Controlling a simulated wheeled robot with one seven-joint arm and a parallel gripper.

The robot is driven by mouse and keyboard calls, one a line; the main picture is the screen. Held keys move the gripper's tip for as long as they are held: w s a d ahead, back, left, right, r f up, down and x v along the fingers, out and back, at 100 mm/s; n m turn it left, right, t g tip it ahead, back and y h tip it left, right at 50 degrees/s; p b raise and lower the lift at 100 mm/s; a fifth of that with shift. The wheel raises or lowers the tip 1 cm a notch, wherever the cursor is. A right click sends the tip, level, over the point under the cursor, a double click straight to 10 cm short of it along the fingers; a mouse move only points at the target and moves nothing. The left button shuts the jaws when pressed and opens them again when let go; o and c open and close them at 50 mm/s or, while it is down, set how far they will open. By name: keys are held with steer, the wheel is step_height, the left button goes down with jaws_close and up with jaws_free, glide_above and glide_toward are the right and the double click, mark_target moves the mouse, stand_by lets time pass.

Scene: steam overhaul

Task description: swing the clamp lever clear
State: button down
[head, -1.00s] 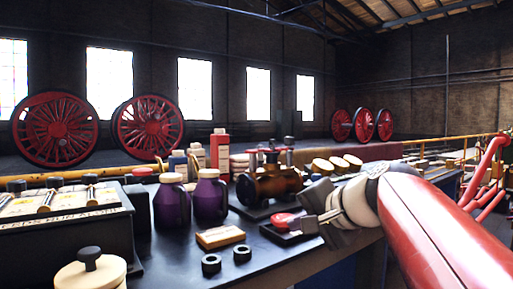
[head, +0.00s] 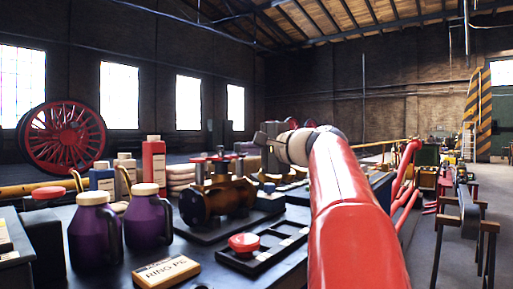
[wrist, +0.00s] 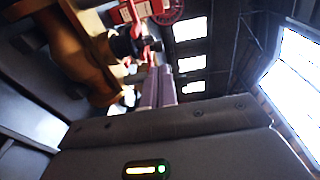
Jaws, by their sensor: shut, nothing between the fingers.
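A brass valve body (head: 212,200) with red-topped posts stands on a dark base on the bench. I cannot make out the clamp lever for certain; red parts (wrist: 128,14) and a black round end (wrist: 126,46) show near the brass body (wrist: 78,50) in the wrist view. My gripper (head: 266,140) is up beside the top right of the valve in the head view, where its fingertips are hard to see. In the wrist view my gripper (wrist: 158,70) has its fingers close together and empty, pointing towards the red parts. Contact cannot be told.
A red round knob (head: 243,243) sits in a black tray (head: 282,252) in front of the valve. Purple jugs (head: 95,232), a red bottle (head: 154,165) and a labelled box (head: 165,272) stand left. The aisle floor (head: 440,240) lies right.

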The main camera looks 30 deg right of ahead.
mark_target(218, 148)
steer(key=p+x, duration=0.1)
steer(key=x, duration=0.7)
steer(key=shift+w+a+f, duration=0.1)
steer(key=shift+w, duration=0.2)
steer(key=shift+w+a+n+g+y+p, duration=0.25)
steer(key=shift+w+n+g+y+p, duration=0.25)
steer(key=shift+w+n+y+p, duration=0.45)
steer(key=shift+w+a+y, duration=0.2)
steer(key=shift+a+y, duration=0.05)
steer(key=shift+a, duration=0.1)
